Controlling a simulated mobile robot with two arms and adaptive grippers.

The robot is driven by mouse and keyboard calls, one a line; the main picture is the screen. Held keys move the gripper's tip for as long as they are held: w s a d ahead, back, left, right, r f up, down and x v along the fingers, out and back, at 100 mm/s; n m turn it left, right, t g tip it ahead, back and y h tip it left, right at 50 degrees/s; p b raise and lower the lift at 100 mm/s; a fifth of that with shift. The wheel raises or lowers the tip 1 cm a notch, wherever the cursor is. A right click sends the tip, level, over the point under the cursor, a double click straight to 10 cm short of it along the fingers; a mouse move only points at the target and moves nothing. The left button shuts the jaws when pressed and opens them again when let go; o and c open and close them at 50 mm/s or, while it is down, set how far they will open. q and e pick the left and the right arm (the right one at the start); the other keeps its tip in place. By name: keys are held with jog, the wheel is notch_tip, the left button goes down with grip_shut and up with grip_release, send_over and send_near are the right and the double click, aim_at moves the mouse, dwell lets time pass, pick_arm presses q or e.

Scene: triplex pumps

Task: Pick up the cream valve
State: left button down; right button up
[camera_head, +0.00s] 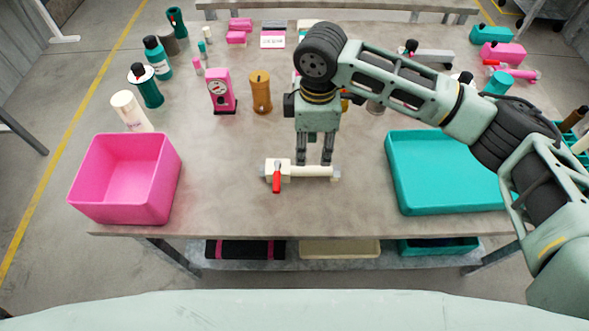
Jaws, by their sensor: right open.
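The cream valve (304,171) lies on the table near the front edge, between the pink bin and the teal tray. It is a cream pipe with grey ends and a red lever handle (277,181) on its left part. My right gripper (314,162) points down, just behind and above the pipe's middle. Its fingers are apart and hold nothing. I cannot tell whether the fingertips touch the pipe. My left gripper is not in view.
A pink bin (88,207) stands at the left front, and a teal tray (420,212) lies at the right. Bottles, a pink gauge (221,91) and an orange cylinder (260,92) stand further back. The tabletop left of the valve is clear.

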aim_at(313, 168)
jog(key=f, duration=0.9)
jog(key=shift+d+f, duration=0.2)
jog(key=shift+f, duration=0.1)
grip_shut()
jog(key=shift+r, duration=0.1)
